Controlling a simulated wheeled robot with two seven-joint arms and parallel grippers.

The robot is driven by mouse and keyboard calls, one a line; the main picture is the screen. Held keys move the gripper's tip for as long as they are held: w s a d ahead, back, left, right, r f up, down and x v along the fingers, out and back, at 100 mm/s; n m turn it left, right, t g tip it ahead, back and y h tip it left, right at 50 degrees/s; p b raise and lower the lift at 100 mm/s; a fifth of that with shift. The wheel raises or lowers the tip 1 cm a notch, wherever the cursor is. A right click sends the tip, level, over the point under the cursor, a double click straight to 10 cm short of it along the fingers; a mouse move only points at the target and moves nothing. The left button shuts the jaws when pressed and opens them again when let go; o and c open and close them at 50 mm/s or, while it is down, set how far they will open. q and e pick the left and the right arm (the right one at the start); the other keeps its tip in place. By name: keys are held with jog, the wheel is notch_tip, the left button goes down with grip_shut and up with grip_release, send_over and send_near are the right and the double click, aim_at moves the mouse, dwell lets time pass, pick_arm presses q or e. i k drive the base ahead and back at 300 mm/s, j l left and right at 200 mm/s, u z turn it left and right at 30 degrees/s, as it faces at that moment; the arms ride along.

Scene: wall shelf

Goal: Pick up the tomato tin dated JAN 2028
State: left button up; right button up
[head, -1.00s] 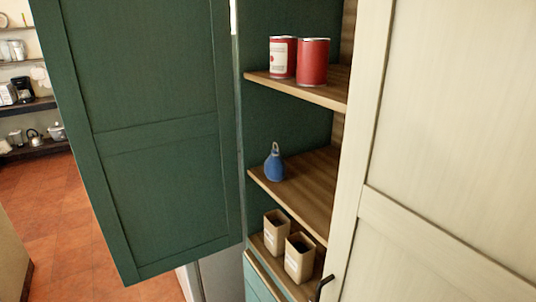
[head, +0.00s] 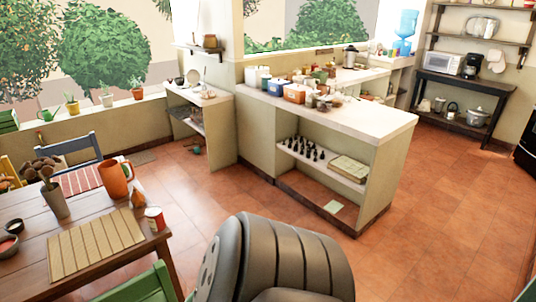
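A small red tin with a white label (head: 155,219) stands upright near the right corner of the wooden dining table (head: 155,247). It is too small for me to read any date on it. The shelf with two red tins, seen a second ago, is outside the current view. Neither of my grippers is in view. A dark grey, rounded part of my own arm fills the bottom middle of the head view.
The table also bears an orange mug (head: 116,180), a grey vase (head: 55,201) and a slatted mat (head: 97,244). A green chair (head: 140,286) stands at its front. A counter (head: 345,122) holds several jars. The tiled floor (head: 440,215) at right is clear.

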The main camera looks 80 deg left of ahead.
aim_at(154, 213)
jog(key=u, duration=1.5)
